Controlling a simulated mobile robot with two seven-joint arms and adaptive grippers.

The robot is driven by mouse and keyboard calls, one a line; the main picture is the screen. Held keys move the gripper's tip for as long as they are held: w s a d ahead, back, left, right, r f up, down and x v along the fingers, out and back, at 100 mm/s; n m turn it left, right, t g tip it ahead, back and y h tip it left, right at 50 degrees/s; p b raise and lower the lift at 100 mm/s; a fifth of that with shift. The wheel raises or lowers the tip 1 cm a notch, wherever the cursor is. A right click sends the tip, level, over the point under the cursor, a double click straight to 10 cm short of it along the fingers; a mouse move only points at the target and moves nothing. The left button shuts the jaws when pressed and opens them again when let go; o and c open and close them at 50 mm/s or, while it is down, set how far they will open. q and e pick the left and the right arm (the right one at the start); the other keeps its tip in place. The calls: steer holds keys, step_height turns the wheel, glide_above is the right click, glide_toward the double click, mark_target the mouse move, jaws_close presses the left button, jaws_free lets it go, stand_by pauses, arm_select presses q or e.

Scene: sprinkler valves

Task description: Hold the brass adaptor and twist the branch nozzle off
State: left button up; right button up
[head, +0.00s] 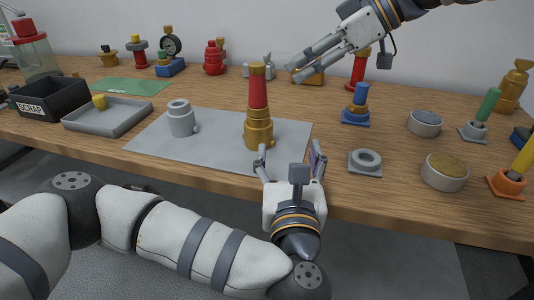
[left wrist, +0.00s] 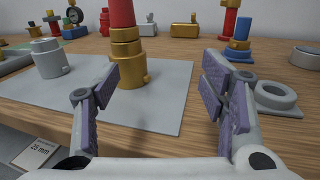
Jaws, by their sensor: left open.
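The brass adaptor (head: 258,133) stands upright on a grey mat (head: 215,152). The branch nozzle (head: 258,92), red with a brass tip, stands upright on top of it. In the left wrist view the adaptor (left wrist: 130,65) shows beyond the fingers, left of the middle, and only the lower red part of the nozzle (left wrist: 121,13) is in the picture. My left gripper (head: 290,150) is open and empty, in front and slightly right of the adaptor, not around it. My right gripper (head: 294,71) is raised right of the nozzle's top, its fingers apart and empty, pointing left.
A grey cylindrical fitting (head: 182,120) stands on the mat left of the adaptor. A grey ring on a square base (head: 365,161) lies right of my left gripper. A grey tray (head: 108,115) and black scrap bin (head: 52,98) are at left. Several valves line the back.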

mark_target(259, 118)
arm_select(q)
steer(key=w+a+y, duration=0.1)
steer(key=w+a+n+y, duration=0.1)
steer(key=w+a+r+n, duration=0.1)
steer(key=a, duration=0.1)
steer(key=shift+w+g+y, duration=0.2)
steer(key=shift+g+y, duration=0.1)
steer(key=shift+y, duration=0.1)
steer(key=w, duration=0.7)
steer(key=w+a, duration=0.1)
steer(key=w, duration=0.3)
steer(key=shift+a+f, duration=0.1)
jaws_close()
steer(key=c, duration=0.9)
jaws_free()
steer(key=c, duration=0.5)
